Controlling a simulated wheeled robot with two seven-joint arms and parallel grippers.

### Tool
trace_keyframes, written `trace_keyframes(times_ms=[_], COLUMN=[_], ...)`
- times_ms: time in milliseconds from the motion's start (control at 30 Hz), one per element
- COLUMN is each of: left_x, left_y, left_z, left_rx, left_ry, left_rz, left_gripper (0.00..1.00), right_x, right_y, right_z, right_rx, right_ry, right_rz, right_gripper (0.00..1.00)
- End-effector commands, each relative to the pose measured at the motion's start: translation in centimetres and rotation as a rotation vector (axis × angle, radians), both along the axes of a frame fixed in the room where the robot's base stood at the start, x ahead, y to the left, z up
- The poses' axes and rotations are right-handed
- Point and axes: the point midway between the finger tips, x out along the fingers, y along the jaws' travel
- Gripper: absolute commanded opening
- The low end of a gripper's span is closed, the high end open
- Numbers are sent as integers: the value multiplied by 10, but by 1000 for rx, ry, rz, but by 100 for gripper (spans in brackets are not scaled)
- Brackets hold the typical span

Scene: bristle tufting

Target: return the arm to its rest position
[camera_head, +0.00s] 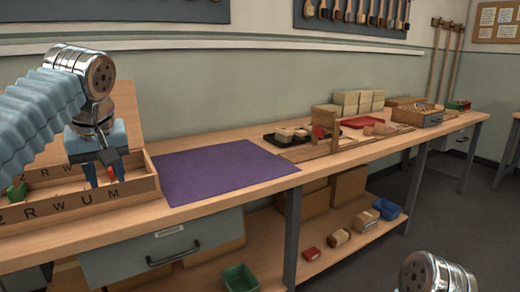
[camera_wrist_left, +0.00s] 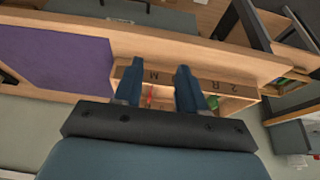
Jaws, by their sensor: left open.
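My left gripper (camera_head: 105,178) hangs over the right part of a wooden lettered box (camera_head: 82,203), its blue fingers pointing down at or just inside the box. The fingers stand apart in the left wrist view (camera_wrist_left: 158,88). A small red thing (camera_head: 112,173) shows between or behind them; it also shows in the wrist view (camera_wrist_left: 150,95), where I cannot tell whether it touches a finger. A green thing (camera_head: 17,190) lies in the box's left part. My right gripper is out of view; only a chrome joint of that arm shows at the bottom right.
A purple mat (camera_head: 215,171) lies bare on the workbench right of the box. Farther right are a black tray (camera_head: 290,137), pale stacked blocks (camera_head: 358,101) and a wooden crate (camera_head: 415,117). A drawer (camera_head: 160,250) hangs below the bench. Brushes hang on a wall board (camera_head: 350,14).

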Motion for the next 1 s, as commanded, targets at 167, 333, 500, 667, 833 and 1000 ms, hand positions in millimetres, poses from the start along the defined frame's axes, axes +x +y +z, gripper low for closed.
trace_keyframes(times_ms=[167, 333, 500, 667, 833, 1000], left_x=[19, 37, 62, 85, 98, 71], left_y=[-11, -22, -41, -65, -102, -146], left_z=[-23, -51, -96, -160, -272, -414], left_rx=[3, 3, -8, -36, -117, -263], left_ry=[17, 33, 58, 90, 143, 189], left_rz=[-53, -111, -198, -303, -445, -560], left_gripper=[40, 40, 40, 40, 40, 40], right_x=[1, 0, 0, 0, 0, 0], right_y=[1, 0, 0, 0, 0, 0], right_z=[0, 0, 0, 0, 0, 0], right_rx=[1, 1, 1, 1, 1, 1], right_ry=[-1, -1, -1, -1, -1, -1], right_rz=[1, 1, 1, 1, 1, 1], right_gripper=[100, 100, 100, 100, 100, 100])
